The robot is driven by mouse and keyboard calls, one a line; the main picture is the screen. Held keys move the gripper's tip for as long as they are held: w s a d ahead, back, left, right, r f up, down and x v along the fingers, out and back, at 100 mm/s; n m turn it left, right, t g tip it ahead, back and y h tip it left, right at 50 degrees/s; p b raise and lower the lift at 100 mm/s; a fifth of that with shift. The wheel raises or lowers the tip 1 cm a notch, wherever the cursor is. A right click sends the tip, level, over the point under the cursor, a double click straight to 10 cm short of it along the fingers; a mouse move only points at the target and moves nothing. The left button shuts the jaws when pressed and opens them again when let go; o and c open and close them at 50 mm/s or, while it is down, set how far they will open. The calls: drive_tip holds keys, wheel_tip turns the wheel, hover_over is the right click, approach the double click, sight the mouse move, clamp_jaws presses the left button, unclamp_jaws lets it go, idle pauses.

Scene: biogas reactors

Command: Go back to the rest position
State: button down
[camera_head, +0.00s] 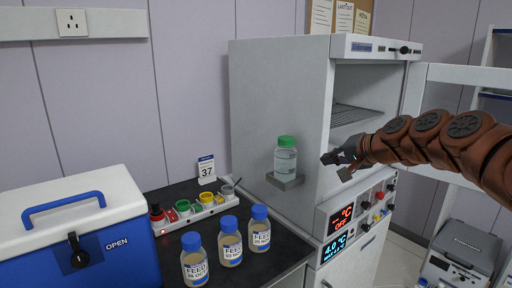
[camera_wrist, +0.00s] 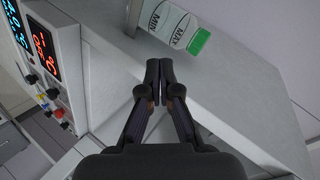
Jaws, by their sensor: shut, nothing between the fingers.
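My gripper (camera_head: 342,160) is at the end of my brown arm, in front of the open upper chamber of the white incubator cabinet (camera_head: 280,110). Its fingers also show in the wrist view (camera_wrist: 160,72), pressed together with nothing between them. A clear bottle with a green cap (camera_head: 285,160) stands upright on a small shelf (camera_head: 284,181) on the cabinet's side, left of my gripper and apart from it. In the wrist view the bottle (camera_wrist: 172,22) appears past the fingertips, with MIN and MAX marks.
The cabinet door (camera_head: 465,76) hangs open at right, near my arm. A control panel (camera_head: 355,220) with knobs is below. A grey device (camera_head: 462,252) is lower right.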

drive_tip(key=s+a+f+n+g+h+p, duration=0.1)
drive_tip(key=s+a+f+n+g, duration=0.25)
drive_tip(key=s, duration=0.55)
drive_tip(key=s+a+f+n+g+p, duration=0.1)
drive_tip(key=s+a+f+g, duration=0.1)
drive_tip(key=s+a+f, duration=0.5)
drive_tip(key=s+d+f+g+h+p, duration=0.1)
drive_tip(key=s+d+f+g, duration=0.1)
drive_tip(key=s, duration=0.7)
drive_tip(key=s+d+f+n+g+h+p, duration=0.1)
drive_tip(key=s+d+f+g+h, duration=0.1)
drive_tip(key=s, duration=0.8)
drive_tip(key=s+d+f+n+g+h+p, duration=0.1)
drive_tip(key=s+d, duration=0.4)
drive_tip(key=s, duration=0.5)
wheel_tip(320, 180, down, 3)
drive_tip(key=shift+s+r+g+h, duration=0.1)
drive_tip(key=shift+s+g+h, duration=0.15)
drive_tip(key=shift+g+h, duration=0.55)
